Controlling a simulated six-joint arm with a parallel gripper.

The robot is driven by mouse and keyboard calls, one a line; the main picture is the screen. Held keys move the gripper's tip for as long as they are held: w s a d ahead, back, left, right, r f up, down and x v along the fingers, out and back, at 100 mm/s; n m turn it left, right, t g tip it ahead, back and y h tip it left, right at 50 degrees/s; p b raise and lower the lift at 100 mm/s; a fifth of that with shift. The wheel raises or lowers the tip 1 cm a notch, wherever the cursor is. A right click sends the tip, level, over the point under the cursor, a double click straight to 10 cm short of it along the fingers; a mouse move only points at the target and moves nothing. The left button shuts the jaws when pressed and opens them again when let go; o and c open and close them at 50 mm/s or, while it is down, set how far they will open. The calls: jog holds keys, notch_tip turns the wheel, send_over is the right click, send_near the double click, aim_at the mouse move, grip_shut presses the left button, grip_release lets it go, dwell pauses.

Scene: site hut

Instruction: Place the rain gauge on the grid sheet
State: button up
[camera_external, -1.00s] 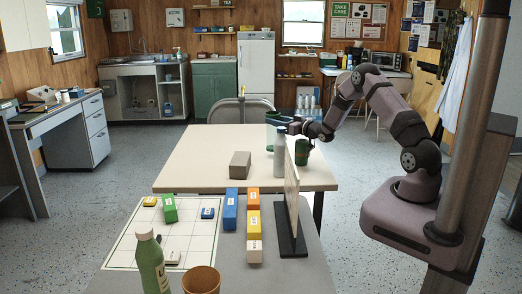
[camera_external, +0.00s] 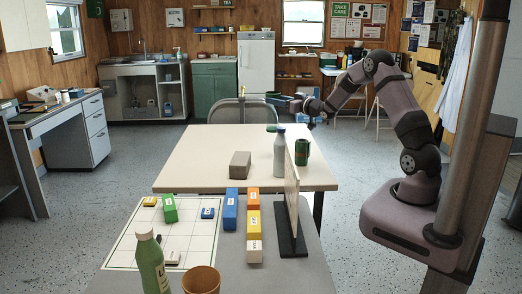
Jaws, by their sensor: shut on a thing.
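My gripper (camera_external: 284,103) is shut on a greenish, see-through upright cylinder, which looks like the rain gauge (camera_external: 271,128). It is held in the air above the cream table, and the grey bottle partly overlaps its lower end in view. The grid sheet (camera_external: 190,244) is a white sheet with thin dark lines on the near grey table. A yellow block (camera_external: 150,201), a green block (camera_external: 169,208), a blue block (camera_external: 208,213) and a pale block (camera_external: 172,257) are on it. Several of its squares are bare.
On the cream table (camera_external: 205,155) are a grey bottle (camera_external: 280,157), a dark green can (camera_external: 302,152) and a grey-brown block (camera_external: 240,164). An upright panel (camera_external: 291,205) stands on the near table, beside several coloured blocks (camera_external: 253,222). A green bottle (camera_external: 151,262) and brown cup (camera_external: 201,280) stand near the front.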

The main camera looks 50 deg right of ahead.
jog(key=w+a+r+y+b, duration=0.15)
jog(key=a+r, duration=0.25)
jog(key=a, duration=0.4)
jog(key=w+a+r, duration=0.2)
jog(key=a+r, duration=0.1)
jog(key=a, duration=0.6)
jog(key=s+a+r+b, duration=0.1)
jog(key=s+a, duration=0.1)
jog(key=a, duration=0.7)
jog(key=s+a+r, duration=0.2)
jog(key=a, duration=0.7)
jog(key=s+a+f+n+b, duration=0.1)
jog(key=s+a+f, duration=0.3)
jog(key=s+a, duration=0.75)
jog(key=s+a+f+b, duration=0.1)
jog(key=s+a+f, duration=0.2)
jog(key=s+a, duration=0.85)
notch_tip(320, 180, down, 15)
jog(key=w+a, duration=0.1)
jog(key=shift+a+f+b, duration=0.15)
jog(key=shift+a+b, duration=0.05)
jog(key=shift+b, duration=0.1)
jog(key=shift+f, duration=0.1)
